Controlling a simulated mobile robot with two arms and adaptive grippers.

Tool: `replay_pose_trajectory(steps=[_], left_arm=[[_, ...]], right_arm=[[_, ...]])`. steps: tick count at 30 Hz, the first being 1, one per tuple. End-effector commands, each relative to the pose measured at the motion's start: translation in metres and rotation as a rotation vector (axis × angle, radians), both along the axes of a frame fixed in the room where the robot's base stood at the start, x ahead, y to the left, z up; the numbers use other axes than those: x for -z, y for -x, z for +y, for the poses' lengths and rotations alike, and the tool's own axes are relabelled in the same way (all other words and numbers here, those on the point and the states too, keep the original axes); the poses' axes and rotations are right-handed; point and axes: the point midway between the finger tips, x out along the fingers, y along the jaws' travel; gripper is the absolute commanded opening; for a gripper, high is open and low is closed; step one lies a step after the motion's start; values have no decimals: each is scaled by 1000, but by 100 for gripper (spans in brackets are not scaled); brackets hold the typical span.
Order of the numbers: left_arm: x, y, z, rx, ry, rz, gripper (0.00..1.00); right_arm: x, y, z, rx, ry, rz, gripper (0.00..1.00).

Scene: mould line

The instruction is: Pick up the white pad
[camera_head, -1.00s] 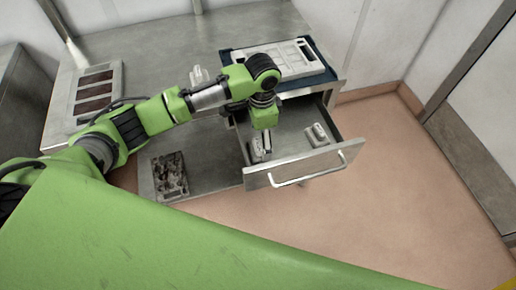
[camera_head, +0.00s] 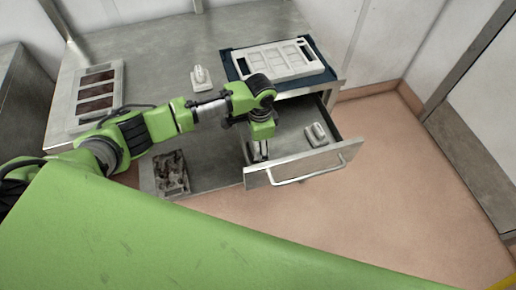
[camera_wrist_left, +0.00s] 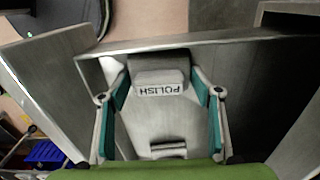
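My left gripper (camera_head: 259,152) reaches down into the open drawer (camera_head: 290,145), near its left front corner. In the left wrist view the gripper (camera_wrist_left: 160,85) is open, with a teal-lined finger on each side. A white patch (camera_wrist_left: 112,70) shows beside the left finger, mostly hidden. Another pale handled pad (camera_head: 316,134) lies at the drawer's right. A third pale handled piece (camera_head: 201,78) stands on the tabletop. My right gripper is out of view.
A white mould plate (camera_head: 272,60) lies on a blue mat on the metal table. A framed tray with dark panels (camera_head: 97,90) lies at the table's left. A dark, rough textured block (camera_head: 171,172) is left of the drawer. The drawer handle (camera_head: 308,174) juts forward.

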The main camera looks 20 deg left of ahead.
Motion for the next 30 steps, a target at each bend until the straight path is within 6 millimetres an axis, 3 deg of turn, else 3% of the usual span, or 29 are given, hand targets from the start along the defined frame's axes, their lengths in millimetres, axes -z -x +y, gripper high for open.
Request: replay_pose_trajectory(steps=[10, 21, 30], left_arm=[[-8, -1, -1, 0, 3, -3, 37], [-78, -1, 0, 1, 2, -5, 37], [-101, -1, 0, -2, 1, -1, 37]], right_arm=[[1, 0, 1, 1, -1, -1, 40], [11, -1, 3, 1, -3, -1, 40], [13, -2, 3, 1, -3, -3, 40]])
